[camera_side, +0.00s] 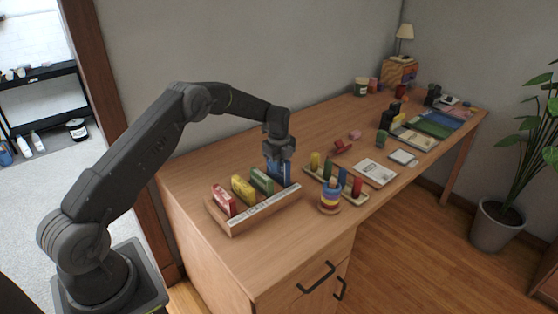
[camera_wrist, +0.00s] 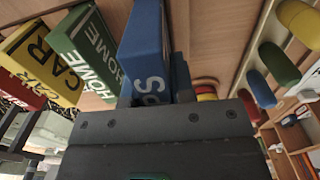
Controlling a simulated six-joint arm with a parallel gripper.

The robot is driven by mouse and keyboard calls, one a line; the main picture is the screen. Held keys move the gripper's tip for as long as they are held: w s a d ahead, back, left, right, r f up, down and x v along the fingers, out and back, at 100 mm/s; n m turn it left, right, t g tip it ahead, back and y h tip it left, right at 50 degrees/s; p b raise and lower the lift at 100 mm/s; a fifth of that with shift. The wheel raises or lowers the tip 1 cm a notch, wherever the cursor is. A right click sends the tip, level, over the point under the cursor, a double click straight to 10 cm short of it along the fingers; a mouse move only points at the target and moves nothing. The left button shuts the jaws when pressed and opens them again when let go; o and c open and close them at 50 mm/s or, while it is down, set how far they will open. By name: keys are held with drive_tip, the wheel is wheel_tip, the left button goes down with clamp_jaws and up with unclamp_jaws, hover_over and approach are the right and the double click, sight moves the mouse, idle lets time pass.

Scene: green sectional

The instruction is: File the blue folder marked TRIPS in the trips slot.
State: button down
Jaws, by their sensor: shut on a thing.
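My gripper (camera_side: 280,158) is shut on the blue folder (camera_side: 285,174) and holds it upright at the right end of a wooden rack (camera_side: 232,230). In the wrist view the blue folder (camera_wrist: 146,45) sits between the fingers of my gripper (camera_wrist: 155,92). White lettering with an S shows on its spine; the rest is hidden. A red folder (camera_side: 224,200), a yellow folder (camera_side: 243,188) and a green folder (camera_side: 262,181) stand in the rack. The green one reads HOME and the yellow one CAR in the wrist view. I cannot tell whether the blue folder touches the rack floor.
A stacking-ring toy (camera_side: 330,198) and a peg tray (camera_side: 349,197) with several coloured pegs stand close right of the rack. Papers (camera_side: 376,173), a red toy (camera_side: 342,146) and dark containers lie farther back. The desk (camera_side: 215,163) is bare behind the rack.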

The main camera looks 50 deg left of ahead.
drive_tip(key=shift+f, duration=1.6)
drive_tip(key=c, duration=0.9)
unclamp_jaws()
